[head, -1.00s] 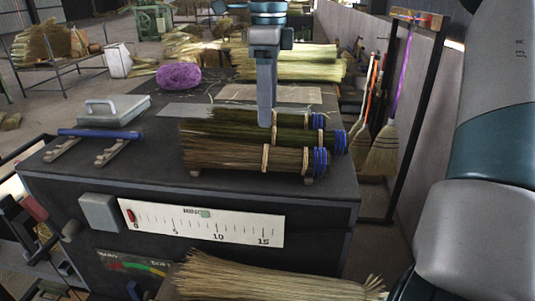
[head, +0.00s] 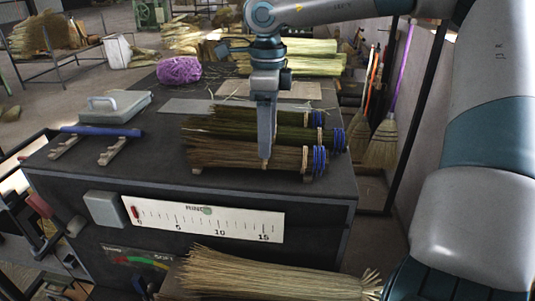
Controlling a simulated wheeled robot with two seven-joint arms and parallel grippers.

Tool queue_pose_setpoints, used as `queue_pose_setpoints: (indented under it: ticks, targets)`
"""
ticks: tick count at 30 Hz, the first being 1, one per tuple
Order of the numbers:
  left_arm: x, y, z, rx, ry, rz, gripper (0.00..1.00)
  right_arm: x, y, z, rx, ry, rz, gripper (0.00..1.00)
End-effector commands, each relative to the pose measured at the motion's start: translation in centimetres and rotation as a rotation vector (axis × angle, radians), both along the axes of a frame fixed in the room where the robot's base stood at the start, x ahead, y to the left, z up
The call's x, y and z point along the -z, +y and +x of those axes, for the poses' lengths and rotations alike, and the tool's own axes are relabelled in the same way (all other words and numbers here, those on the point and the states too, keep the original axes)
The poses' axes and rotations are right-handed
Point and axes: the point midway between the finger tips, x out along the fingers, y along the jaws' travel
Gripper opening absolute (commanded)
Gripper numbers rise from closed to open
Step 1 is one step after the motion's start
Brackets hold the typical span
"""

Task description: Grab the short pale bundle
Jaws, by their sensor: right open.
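Three bound bundles lie side by side on the dark workbench, with blue bands at their right ends: a brown front bundle (head: 225,153), a greener middle bundle (head: 235,129) and a darker back bundle (head: 240,111). A pale straw bundle (head: 270,275) lies below the bench front, partly cut off by the frame. I cannot tell for sure which one is the short pale bundle. My right gripper (head: 265,158) is open and points down at the front bundle, near its right part. It hides part of the bundles; contact is unclear. My left gripper is not in view.
The workbench (head: 80,172) also carries a blue rod (head: 100,131) on wooden rests, a grey box with a handle (head: 115,107) and purple twine (head: 179,70). Pale green bundles (head: 310,47) lie behind. Brooms (head: 384,142) hang at the right by a post.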

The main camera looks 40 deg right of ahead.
Motion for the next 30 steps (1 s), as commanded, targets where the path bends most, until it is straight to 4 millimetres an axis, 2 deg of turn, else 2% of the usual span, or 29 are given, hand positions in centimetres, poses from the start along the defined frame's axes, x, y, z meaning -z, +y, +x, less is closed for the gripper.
queue_pose_setpoints:
  ticks: [1,5,12,26,29,30]
  targets:
    - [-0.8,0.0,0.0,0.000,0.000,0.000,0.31,0.2,0.1,-0.2,-0.002,0.004,0.002,0.62]
    - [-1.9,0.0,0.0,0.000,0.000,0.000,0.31,1.6,0.4,-0.5,-0.002,0.005,0.003,0.62]
    - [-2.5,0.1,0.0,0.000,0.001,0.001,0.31,3.9,0.3,-0.4,0.002,0.001,0.000,0.62]
    - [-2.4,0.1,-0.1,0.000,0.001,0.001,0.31,4.0,0.3,-0.3,0.002,-0.001,0.001,0.62]
    - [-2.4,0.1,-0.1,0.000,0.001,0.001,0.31,4.0,0.3,-0.3,0.002,0.000,0.000,0.43]
    - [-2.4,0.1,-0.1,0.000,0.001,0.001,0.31,4.0,0.3,-0.3,0.002,0.000,0.000,0.34]
